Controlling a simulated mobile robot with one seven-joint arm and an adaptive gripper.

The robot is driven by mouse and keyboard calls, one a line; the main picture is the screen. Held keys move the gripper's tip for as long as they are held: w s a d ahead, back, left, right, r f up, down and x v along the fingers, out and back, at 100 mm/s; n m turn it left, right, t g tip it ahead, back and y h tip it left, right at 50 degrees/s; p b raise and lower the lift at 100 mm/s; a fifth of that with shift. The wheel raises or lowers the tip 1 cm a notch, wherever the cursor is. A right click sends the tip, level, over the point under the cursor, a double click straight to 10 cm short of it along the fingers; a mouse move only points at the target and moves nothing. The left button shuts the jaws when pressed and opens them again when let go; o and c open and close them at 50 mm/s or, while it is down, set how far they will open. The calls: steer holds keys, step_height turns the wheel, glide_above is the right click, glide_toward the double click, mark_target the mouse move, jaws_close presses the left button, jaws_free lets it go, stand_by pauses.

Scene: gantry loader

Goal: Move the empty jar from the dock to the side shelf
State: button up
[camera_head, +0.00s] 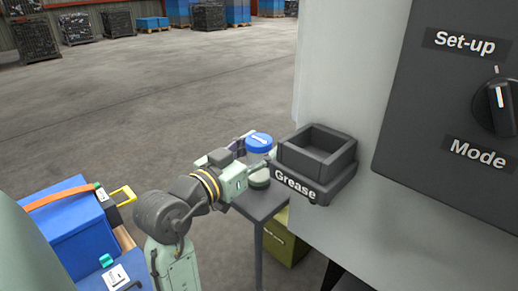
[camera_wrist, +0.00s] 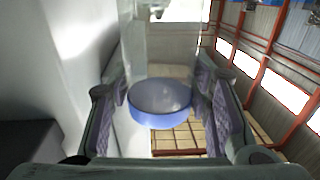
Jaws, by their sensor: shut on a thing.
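The jar with a blue lid (camera_head: 258,141) is held by my gripper (camera_head: 252,149), beside and to the left of the dark dock labelled "Grease" (camera_head: 343,155). In the wrist view the jar's blue lid (camera_wrist: 160,104) and clear body (camera_wrist: 165,45) sit between the purple finger pads, and the body looks empty. The jar is above a small grey side table (camera_head: 262,206), which I take for the side shelf. The dock's recess looks empty. The gripper hides most of the jar's body in the head view, so its height above the table is hard to tell.
An olive box (camera_head: 285,240) is under the table. The grey machine wall and mode panel (camera_head: 450,110) bound the right side. Open floor lies beyond.

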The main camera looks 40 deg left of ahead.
steer(key=o, duration=1.2)
